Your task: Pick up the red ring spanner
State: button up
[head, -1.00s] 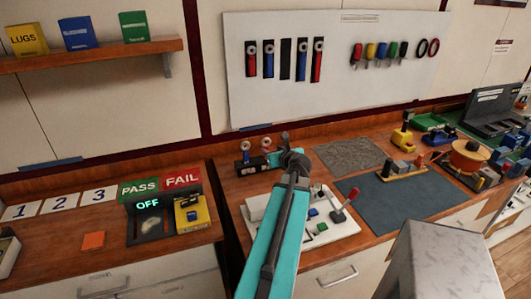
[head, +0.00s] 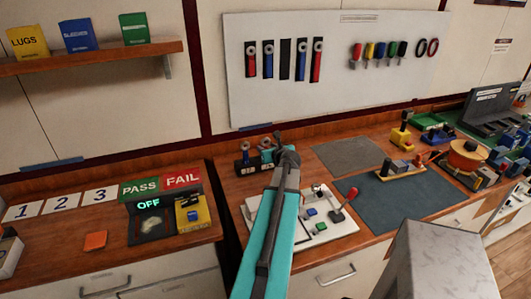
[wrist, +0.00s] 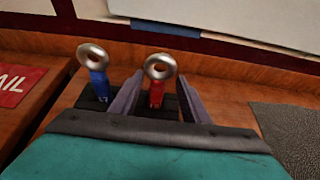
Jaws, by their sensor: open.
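The red ring spanner (wrist: 157,80) stands upright, ring up, in a black holder (wrist: 92,100) on the wooden bench. In the wrist view it shows between the two open fingers of my gripper (wrist: 159,97), with a finger on each side. I cannot tell whether either finger touches it. A blue ring spanner (wrist: 97,72) stands in the same holder to the left, outside the left finger. In the head view, my gripper (head: 281,143) is at the right end of the holder (head: 250,164) and partly hides it, with the red spanner's ring (head: 266,145) just left of it.
A white panel with a red-handled lever (head: 338,215) lies in front, under my arm. A grey mat (head: 350,155) and a dark blue mat (head: 415,208) lie to the right. Similar red and blue spanners hang on the white wall board (head: 390,25). PASS and FAIL signs (head: 182,181) stand left.

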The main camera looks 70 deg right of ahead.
jog(key=shift+p+x, duration=0.7)
jog(key=shift+x, duration=0.55)
jog(key=shift+p+x, duration=0.45)
jog(key=shift+x, duration=0.9)
jog(key=shift+w+a, duration=0.1)
jog(key=shift+a, duration=0.05)
jog(key=shift+c, duration=0.4)
grip_shut()
